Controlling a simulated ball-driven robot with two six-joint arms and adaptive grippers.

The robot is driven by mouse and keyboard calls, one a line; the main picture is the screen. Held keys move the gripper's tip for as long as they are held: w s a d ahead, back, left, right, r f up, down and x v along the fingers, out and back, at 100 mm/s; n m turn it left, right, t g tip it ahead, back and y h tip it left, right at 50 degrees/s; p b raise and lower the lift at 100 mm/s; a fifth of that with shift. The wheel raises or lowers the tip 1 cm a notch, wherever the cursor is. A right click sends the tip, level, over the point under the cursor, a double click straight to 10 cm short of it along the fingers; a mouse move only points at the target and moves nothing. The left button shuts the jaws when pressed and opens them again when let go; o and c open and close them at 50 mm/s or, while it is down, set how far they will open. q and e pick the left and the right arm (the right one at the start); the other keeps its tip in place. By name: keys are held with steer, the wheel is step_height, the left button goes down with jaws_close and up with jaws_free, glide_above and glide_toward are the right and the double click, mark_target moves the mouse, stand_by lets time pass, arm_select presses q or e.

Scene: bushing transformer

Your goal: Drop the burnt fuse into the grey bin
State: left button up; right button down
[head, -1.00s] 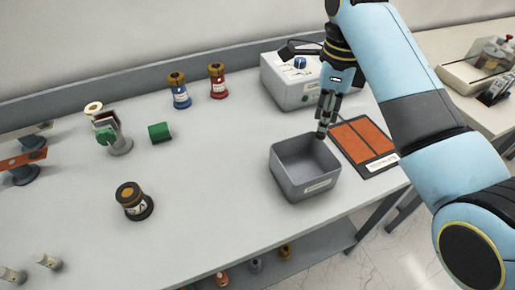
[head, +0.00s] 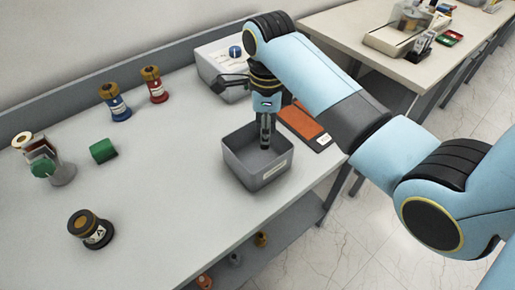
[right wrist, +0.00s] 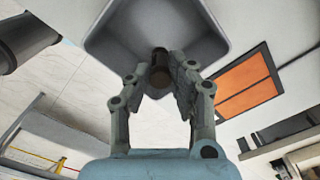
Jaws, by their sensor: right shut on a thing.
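My right gripper (head: 265,138) points down over the grey bin (head: 268,177), its fingertips level with the bin's opening in the picture. In the right wrist view the gripper (right wrist: 158,80) is shut on the burnt fuse (right wrist: 160,66), a dark brown cylinder with a darker end. The fuse shows against the inside of the bin (right wrist: 207,35). In the head view the fuse is hard to tell from the dark fingers. How far it is above the bin floor I cannot tell. My left gripper is out of view.
An orange panel (head: 303,124) lies right of the bin, and a grey instrument box (head: 217,66) stands behind. Blue (head: 115,103) and red (head: 154,86) bushings, a green block (head: 103,150) and a dark bushing (head: 90,229) stand on the left. The bench between is clear.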

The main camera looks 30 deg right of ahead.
steer(key=c, duration=1.1)
jaws_free()
step_height(320, 180, up, 8)
steer(key=shift+f, duration=0.25)
